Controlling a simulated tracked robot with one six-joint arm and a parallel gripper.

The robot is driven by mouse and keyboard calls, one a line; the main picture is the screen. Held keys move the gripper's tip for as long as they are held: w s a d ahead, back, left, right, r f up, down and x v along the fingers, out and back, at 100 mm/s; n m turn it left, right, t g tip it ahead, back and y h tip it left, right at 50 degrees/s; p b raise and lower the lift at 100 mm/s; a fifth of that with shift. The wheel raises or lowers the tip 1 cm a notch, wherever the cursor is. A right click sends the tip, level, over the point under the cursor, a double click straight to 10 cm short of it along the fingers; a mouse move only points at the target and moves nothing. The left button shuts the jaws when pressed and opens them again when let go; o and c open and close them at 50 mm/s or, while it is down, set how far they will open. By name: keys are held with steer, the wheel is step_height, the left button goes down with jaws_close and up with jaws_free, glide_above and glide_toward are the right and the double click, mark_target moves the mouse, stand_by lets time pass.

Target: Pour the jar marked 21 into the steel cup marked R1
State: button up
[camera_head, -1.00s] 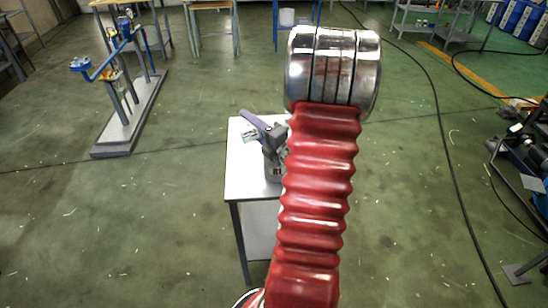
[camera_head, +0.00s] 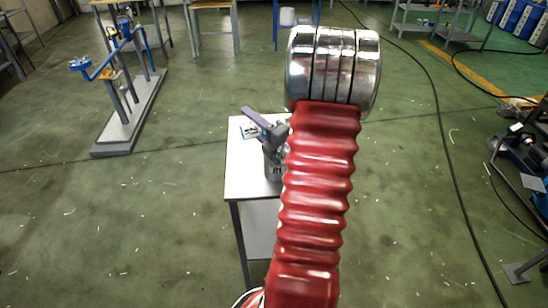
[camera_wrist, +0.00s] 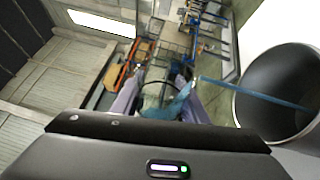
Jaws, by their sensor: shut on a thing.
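My gripper (camera_wrist: 155,100) is shut on a clear glass jar (camera_wrist: 153,88) that holds blue liquid. The jar is tilted, and a thin blue stream runs from it toward the open mouth of a steel cup (camera_wrist: 245,98) at the right of the wrist view. The jar's number is not readable. In the head view, my gripper (camera_head: 262,124) is above the white table, partly behind my red arm. The steel cup (camera_head: 273,172) stands below it; its dark mark is too small to read, and my arm hides its right side.
The small white-topped table (camera_head: 243,180) has bare room at its front left. A blue and grey stand (camera_head: 125,110) is on the floor at left. A black cable (camera_head: 440,140) crosses the floor at right. Shelves and benches line the back.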

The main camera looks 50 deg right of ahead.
steer(key=shift+s+d+r+m, duration=0.15)
steer(key=shift+r+m, duration=0.1)
steer(key=shift+m, duration=0.25)
stand_by(0.5)
steer(key=f+n, duration=0.1)
steer(key=a+n, duration=0.1)
steer(key=n, duration=0.1)
steer(key=w+f+n+g, duration=0.1)
steer(key=shift+w+a+f+n+y, duration=0.1)
steer(key=shift+a+f+n+y, duration=0.2)
steer(key=shift+a, duration=0.05)
steer(key=shift+f, duration=0.1)
stand_by(0.3)
steer(key=shift+w+a+f+n+g+h+b, duration=0.45)
steer(key=shift+f+n+g+b, duration=0.45)
steer(key=shift+f+n, duration=0.8)
steer(key=shift+w+a+f+n+g+h+b, duration=0.3)
steer(key=shift+a+f+n+g+h+b, duration=0.5)
steer(key=shift+f+n, duration=0.95)
steer(key=shift+w+a+f+n+g+h+b, duration=0.15)
steer(key=shift+w+a+f+n+g+b, duration=0.35)
steer(key=shift+f+n+g, duration=0.9)
